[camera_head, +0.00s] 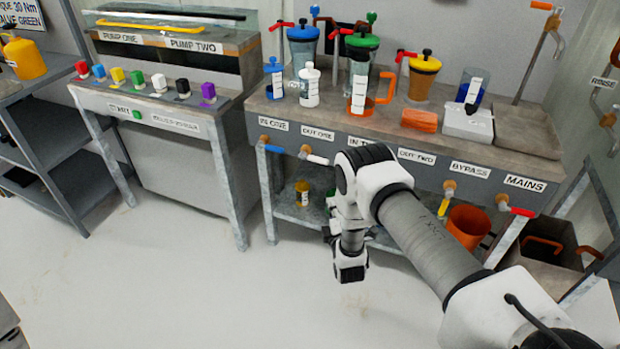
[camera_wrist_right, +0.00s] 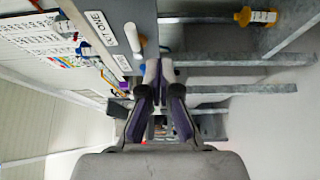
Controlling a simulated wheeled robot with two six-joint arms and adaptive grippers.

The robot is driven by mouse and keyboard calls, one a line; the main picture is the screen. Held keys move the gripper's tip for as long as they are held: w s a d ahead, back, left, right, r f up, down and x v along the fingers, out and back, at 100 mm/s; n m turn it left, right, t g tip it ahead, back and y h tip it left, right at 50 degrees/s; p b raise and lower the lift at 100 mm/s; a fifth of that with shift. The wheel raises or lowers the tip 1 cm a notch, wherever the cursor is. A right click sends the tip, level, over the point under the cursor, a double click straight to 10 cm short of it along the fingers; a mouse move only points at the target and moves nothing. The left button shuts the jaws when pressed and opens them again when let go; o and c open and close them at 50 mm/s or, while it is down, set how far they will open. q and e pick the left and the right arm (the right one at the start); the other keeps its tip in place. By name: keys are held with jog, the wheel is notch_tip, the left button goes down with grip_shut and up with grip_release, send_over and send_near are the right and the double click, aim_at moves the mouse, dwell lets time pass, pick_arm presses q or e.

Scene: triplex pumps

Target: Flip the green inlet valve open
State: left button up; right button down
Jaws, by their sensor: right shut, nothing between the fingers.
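The green inlet valve cannot be made out. In the head view, the place under the IN TWO label (camera_head: 362,143) is covered by my right arm, and I do not see its handle in the right wrist view. My right gripper (camera_wrist_right: 166,68) is shut and empty in the wrist view, its two dark fingers meeting at the tips. In the head view its fingertips are hidden by my arm. A white handle (camera_wrist_right: 143,42) stands close to the fingertips in the wrist view; whether they touch I cannot tell. My left gripper is not in view.
Along the bench front are a blue handle (camera_head: 275,149), a white handle (camera_head: 318,160), a yellow handle (camera_head: 443,207) and a red handle (camera_head: 522,211). Jars and an orange block (camera_head: 419,121) stand on top. An orange bucket (camera_head: 467,226) sits below. The floor in front is clear.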

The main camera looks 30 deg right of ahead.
pick_arm(q)
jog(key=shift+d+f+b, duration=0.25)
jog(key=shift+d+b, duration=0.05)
jog(key=shift+b, duration=0.1)
pick_arm(e)
jog(key=w+d, duration=0.6)
jog(key=d, duration=0.1)
jog(key=shift+w+f, duration=0.25)
jog(key=shift+w, duration=0.1)
